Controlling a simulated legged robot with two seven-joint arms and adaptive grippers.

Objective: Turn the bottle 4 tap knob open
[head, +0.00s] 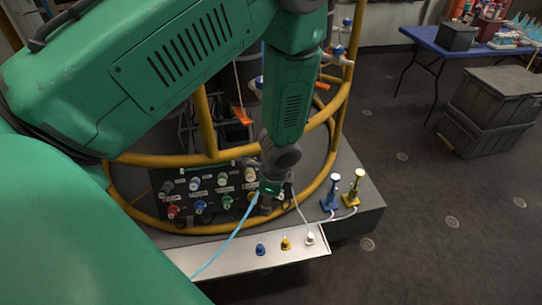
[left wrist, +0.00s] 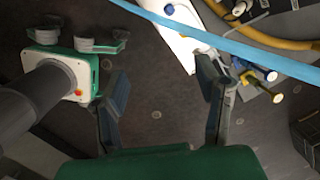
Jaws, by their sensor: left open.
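Taps with blue knobs sit along the yellow-railed bottle stand, one at the upper right (head: 347,22) and another just below it (head: 338,50). I cannot tell which belongs to bottle 4. An orange tag or lever (head: 243,115) shows inside the stand. My left arm crosses from the left and hangs down in front of the stand, hiding much of it. My left gripper (head: 271,188) is just above the front panel's right part. In the left wrist view its fingers (left wrist: 164,105) are spread, with only floor seen between them. My right gripper is not seen.
A dark panel (head: 212,182) has rows of coloured knobs. A white shelf (head: 215,260) bears small blue, yellow and white knobs. Blue (head: 328,197) and yellow (head: 353,190) posts stand beside it. A light-blue hose (head: 225,243) runs past the gripper. Grey crates (head: 490,107) stand right.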

